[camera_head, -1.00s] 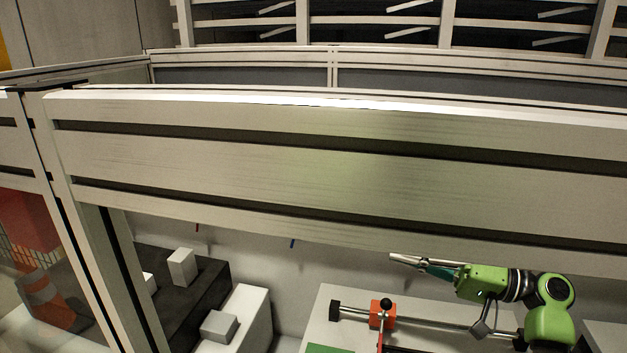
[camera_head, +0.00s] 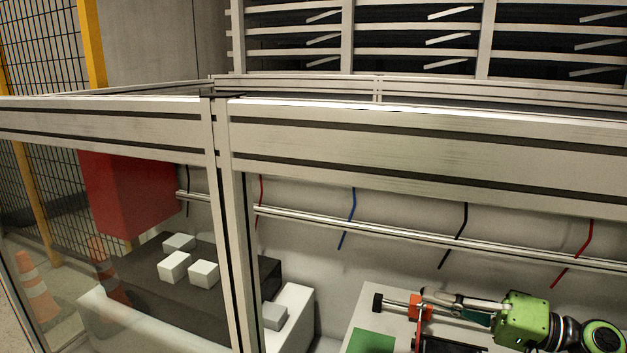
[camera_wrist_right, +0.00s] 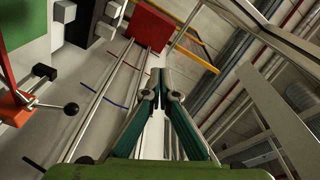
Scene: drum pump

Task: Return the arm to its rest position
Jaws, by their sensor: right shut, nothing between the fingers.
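My right arm is green and shows at the lower right of the head view. Its gripper (camera_head: 428,293) points left, with the fingers together and nothing between them. In the head view it overlaps the orange block on the work table; whether it touches cannot be told there. In the right wrist view the two teal fingers of the gripper (camera_wrist_right: 161,76) meet at the tips, empty, with open space ahead. The orange block with a black-knobbed lever (camera_wrist_right: 71,108) lies to the left, apart from the fingers. My left gripper is not in view.
An aluminium frame beam (camera_head: 420,150) and post (camera_head: 232,270) stand between the head camera and the work area. A red box (camera_head: 125,195) and white blocks (camera_head: 204,274) are at the left. The table has a green patch (camera_head: 370,342).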

